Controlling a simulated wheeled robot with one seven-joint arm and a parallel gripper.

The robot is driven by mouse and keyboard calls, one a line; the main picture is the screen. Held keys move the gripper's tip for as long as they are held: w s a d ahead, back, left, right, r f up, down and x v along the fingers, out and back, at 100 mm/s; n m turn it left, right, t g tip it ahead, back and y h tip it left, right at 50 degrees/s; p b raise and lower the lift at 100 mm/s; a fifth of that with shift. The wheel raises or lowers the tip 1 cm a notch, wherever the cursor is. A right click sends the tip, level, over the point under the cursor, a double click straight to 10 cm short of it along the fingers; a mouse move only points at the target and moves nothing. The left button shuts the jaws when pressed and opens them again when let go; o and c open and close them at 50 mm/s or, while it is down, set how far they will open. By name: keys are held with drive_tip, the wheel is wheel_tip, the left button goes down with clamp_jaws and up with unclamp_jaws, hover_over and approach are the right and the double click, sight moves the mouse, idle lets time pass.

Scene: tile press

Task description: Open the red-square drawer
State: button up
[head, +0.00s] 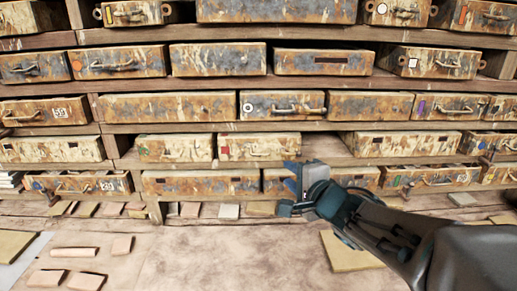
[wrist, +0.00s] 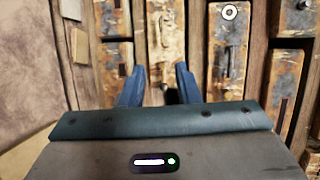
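The red-square drawer (head: 245,152) is a worn, rusty cream drawer in the second row from the bottom in the head view. A small red square marks its left part, and a pale handle (head: 262,150) sits right of the square. The drawer looks shut. My gripper (head: 287,187) is just below and to the right of it, in front of the shelf. In the wrist view, which is turned sideways, my gripper (wrist: 160,72) has its two blue fingers spread with nothing visible between them. A rusty drawer front lies beyond the fingers; I cannot make out a red square there.
A green-marked drawer (head: 178,148) stands left of the red-square drawer, and an empty shelf gap (head: 320,150) lies to its right. A white-ring drawer (head: 282,105) is above, and a bottom-row drawer (head: 205,183) is below. Loose tiles (head: 75,252) lie on the surface in front.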

sight(261, 155)
drive_tip(key=b+x, duration=0.1)
drive_tip(key=x, duration=0.3)
drive_tip(key=b+x, duration=0.1)
drive_tip(key=x, duration=0.4)
drive_tip(key=b+x, duration=0.1)
drive_tip(key=x, duration=0.4)
drive_tip(key=shift+s+a+r, duration=0.1)
drive_tip(key=shift+a+r, duration=0.1)
drive_tip(key=shift+a, duration=0.1)
clamp_jaws()
drive_tip(key=shift+d, duration=0.1)
